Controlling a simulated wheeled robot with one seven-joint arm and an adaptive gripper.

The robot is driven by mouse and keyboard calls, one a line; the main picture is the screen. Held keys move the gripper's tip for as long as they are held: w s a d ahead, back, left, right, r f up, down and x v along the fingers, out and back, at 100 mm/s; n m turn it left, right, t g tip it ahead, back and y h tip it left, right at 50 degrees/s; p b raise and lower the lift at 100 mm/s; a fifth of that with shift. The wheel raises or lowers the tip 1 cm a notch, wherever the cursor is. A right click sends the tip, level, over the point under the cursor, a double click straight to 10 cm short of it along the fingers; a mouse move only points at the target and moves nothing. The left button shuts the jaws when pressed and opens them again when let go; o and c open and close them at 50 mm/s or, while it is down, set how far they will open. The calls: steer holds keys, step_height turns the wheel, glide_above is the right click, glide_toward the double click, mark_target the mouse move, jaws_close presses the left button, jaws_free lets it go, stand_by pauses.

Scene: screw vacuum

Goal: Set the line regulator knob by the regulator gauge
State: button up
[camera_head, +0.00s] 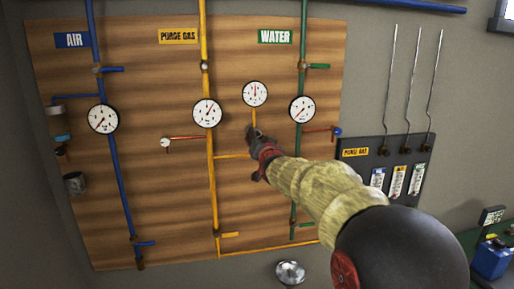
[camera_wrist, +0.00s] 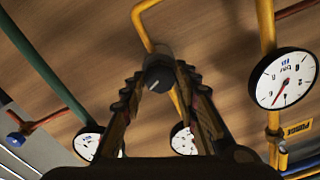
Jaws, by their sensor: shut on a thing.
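The regulator knob (camera_wrist: 158,77) is a dark round knob with a light pointer mark, on a yellow branch pipe. My gripper (camera_wrist: 160,72) is shut around it, a finger on each side. In the head view my gripper (camera_head: 256,136) is at the board just below the small regulator gauge (camera_head: 255,94) and largely hides the knob. That gauge's needle looks near upright, but its numbers are too small to read. In the wrist view the gauge (camera_wrist: 181,140) is partly hidden by my right-hand finger.
The purge gas gauge (camera_head: 207,112) is left of my gripper and the water gauge (camera_head: 302,109) is right. The air gauge (camera_head: 103,119) is farther left. Yellow and green pipes run close on both sides. A dark rack (camera_head: 385,160) with rods and tags hangs at right.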

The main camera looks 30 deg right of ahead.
steer(key=shift+d+m+b, duration=0.1)
steer(key=shift+m+b, duration=1.25)
steer(key=shift+m, duration=2.35)
steer(key=shift+f, duration=0.1)
steer(key=o, duration=1.2)
steer(key=shift+c, duration=0.2)
steer(key=shift+s, duration=0.1)
steer(key=v, duration=1.2)
